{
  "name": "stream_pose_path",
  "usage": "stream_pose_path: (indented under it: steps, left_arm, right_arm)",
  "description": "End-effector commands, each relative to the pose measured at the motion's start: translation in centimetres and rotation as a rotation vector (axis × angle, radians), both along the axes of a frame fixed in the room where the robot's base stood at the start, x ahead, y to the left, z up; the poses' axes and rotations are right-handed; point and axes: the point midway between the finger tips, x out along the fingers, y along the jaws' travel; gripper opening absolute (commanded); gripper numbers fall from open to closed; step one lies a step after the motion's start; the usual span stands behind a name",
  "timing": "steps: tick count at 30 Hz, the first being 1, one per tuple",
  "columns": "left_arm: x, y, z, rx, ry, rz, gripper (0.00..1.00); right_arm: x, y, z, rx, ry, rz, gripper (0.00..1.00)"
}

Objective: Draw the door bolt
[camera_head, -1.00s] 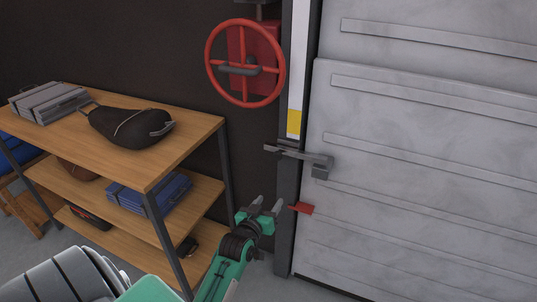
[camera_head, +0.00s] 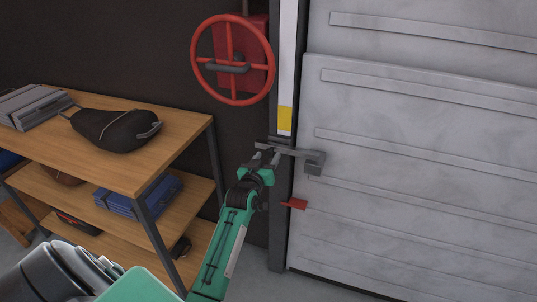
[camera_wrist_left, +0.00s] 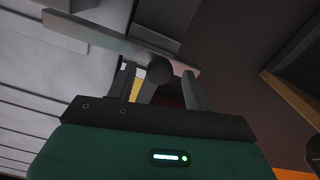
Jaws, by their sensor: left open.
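The door bolt (camera_head: 300,151) is a grey metal bar lying across the door post, with its end in a grey bracket (camera_head: 314,163) on the door (camera_head: 420,170). My left gripper (camera_head: 266,157) is open at the bolt's left end. In the left wrist view the bolt (camera_wrist_left: 115,42) runs across beyond the fingers (camera_wrist_left: 167,88), and a dark round knob (camera_wrist_left: 159,70) shows between them. I cannot tell whether the fingers touch it. My right gripper is not in view.
A red handwheel (camera_head: 232,60) is on the wall above the gripper. A red tab (camera_head: 294,204) sticks out below the bolt. A wooden shelf unit (camera_head: 180,124) with a black bag (camera_head: 115,130) and blue cases (camera_head: 138,196) stands left of my arm.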

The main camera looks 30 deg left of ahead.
Motion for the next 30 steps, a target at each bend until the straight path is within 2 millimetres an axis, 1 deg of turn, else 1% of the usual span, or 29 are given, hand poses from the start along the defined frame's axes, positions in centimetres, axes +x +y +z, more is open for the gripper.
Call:
stream_pose_path:
  steps: [1, 3, 6, 16, 24, 28, 30]
  left_arm:
    - [0.7, 0.1, 0.1, 0.0, 0.0, 0.0, 0.52]
    - [1.3, 0.3, 0.0, 0.0, 0.0, 0.0, 0.52]
    - [1.9, 0.4, 0.0, 0.0, -0.001, 0.0, 0.52]
    - [2.1, 0.5, 0.0, 0.0, 0.0, 0.0, 0.52]
    - [2.1, 0.5, 0.0, 0.0, 0.0, 0.0, 0.0]
    - [2.1, 0.6, 0.0, 0.001, 0.0, 0.0, 0.0]
    - [2.0, 1.0, 0.0, 0.002, 0.001, 0.001, 0.0]
  right_arm:
    - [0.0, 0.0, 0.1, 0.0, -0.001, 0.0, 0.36]
    - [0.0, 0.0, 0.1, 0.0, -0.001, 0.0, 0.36]
    - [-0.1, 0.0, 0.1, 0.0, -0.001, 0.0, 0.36]
    - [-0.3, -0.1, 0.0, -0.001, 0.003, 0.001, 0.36]
    - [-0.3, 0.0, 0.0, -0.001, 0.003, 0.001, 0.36]
    - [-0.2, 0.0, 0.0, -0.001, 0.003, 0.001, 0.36]
    - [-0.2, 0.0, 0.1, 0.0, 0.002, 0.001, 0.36]
